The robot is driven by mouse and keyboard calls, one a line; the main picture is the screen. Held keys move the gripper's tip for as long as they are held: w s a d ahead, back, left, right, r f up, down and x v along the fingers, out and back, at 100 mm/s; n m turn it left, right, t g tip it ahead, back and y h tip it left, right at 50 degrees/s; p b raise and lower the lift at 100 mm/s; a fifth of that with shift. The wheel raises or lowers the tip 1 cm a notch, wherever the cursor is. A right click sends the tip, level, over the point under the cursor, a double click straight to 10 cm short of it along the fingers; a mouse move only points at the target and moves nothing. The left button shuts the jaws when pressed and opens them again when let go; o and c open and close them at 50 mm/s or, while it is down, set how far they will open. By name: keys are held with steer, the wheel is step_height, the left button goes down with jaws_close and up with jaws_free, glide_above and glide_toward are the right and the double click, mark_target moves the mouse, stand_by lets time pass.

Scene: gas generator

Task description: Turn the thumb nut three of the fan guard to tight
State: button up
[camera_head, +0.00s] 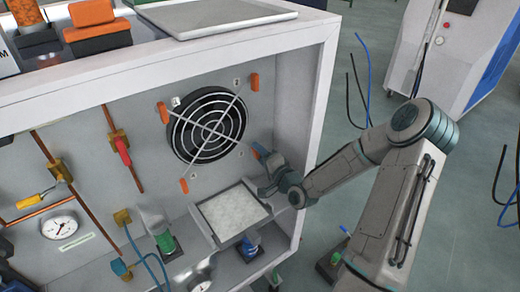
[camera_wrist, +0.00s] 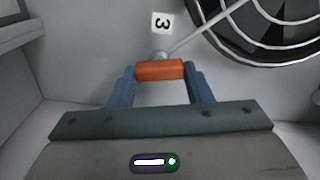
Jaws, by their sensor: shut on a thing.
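The fan guard (camera_head: 207,126) is a round black fan with a wire grille on the back wall of the cabinet. Orange thumb nuts sit at its corners: top left (camera_head: 163,112), top right (camera_head: 254,81) and bottom left (camera_head: 184,186). In the wrist view, thumb nut three (camera_wrist: 160,70) is an orange bar beside a label reading 3 (camera_wrist: 161,22), at the end of a guard wire. My gripper (camera_wrist: 160,72) is shut on this nut, one blue finger at each end. In the head view my gripper (camera_head: 262,155) is at the guard's lower right corner and mostly hides the nut.
A white filter-like tray (camera_head: 233,212) lies below the fan. The cabinet's right side wall (camera_head: 300,120) is close to my arm. Copper pipes with a red-handled valve (camera_head: 122,148), a yellow-handled valve (camera_head: 36,196) and a gauge (camera_head: 60,225) are at left.

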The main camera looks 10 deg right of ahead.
steer(key=shift+f+m+p, duration=0.1)
steer(key=shift+m+p, duration=0.5)
steer(key=shift+m, duration=0.6)
steer(key=o, duration=1)
steer(key=shift+s, duration=0.1)
steer(key=p+v, duration=0.1)
steer(key=v, duration=1.2)
steer(key=shift+s+d, duration=0.2)
steer(key=shift+s, duration=0.1)
